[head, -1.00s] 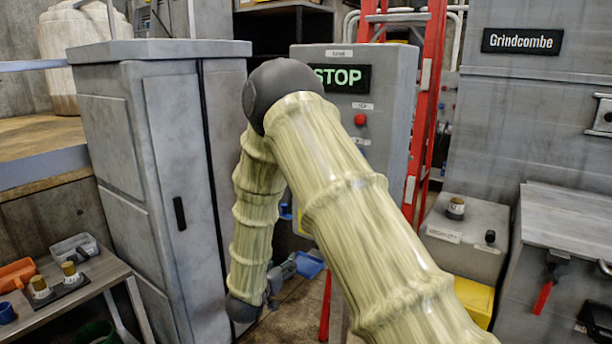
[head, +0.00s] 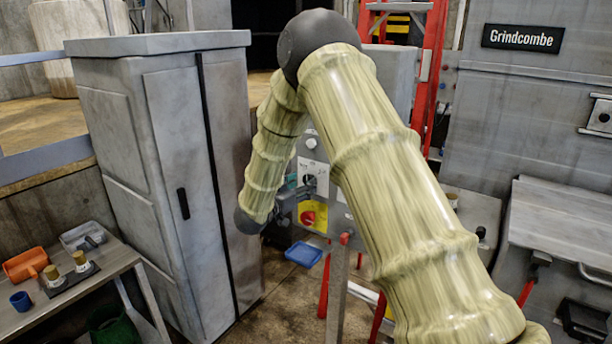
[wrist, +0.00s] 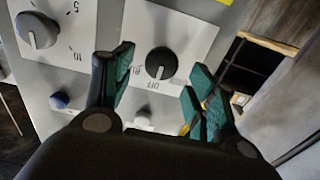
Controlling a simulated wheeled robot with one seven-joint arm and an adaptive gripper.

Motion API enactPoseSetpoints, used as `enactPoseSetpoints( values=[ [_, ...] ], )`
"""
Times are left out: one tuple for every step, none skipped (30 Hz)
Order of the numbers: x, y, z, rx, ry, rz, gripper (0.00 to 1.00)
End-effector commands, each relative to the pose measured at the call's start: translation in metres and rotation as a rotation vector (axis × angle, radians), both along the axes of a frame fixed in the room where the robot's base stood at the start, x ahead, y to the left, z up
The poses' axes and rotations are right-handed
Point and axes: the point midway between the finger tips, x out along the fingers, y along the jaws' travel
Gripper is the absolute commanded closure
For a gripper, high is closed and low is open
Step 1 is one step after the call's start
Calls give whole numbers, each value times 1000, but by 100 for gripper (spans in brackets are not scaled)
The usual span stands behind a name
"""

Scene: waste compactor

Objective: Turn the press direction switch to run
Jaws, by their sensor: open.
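My gripper (wrist: 160,88) is open, with teal finger pads either side of the switch in the picture; contact is not visible.
A dial (wrist: 38,31) marked 5 and 10 and a blue button (wrist: 60,100) are nearby. A red button on a yellow plate (head: 319,223) sits low on the panel. A tall grey cabinet (head: 130,160) stands left, a red ladder (head: 428,80) behind.

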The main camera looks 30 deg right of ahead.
Motion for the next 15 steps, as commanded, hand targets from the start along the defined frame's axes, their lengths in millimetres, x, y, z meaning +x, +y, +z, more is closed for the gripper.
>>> enactPoseSetpoints(
  values=[
    [3,-7,3,0,0,-2,43],
    [4,-10,3,1,0,-2,43],
    [6,-14,2,1,0,-2,43],
    [7,-17,2,1,0,-1,43],
    [8,-20,2,1,0,-1,43],
    [9,-23,2,1,0,0,43],
    [10,-24,2,1,-1,0,43],
    [11,-26,1,0,0,0,43],
    [11,-27,1,0,0,0,43],
    [12,-28,1,0,0,0,43],
    [12,-29,0,0,0,0,43],
    [12,-29,0,0,0,0,43],
    [12,-29,0,0,0,0,43],
    [12,-29,0,0,0,0,43],
    [12,-29,-1,0,0,0,43]
  ],
)
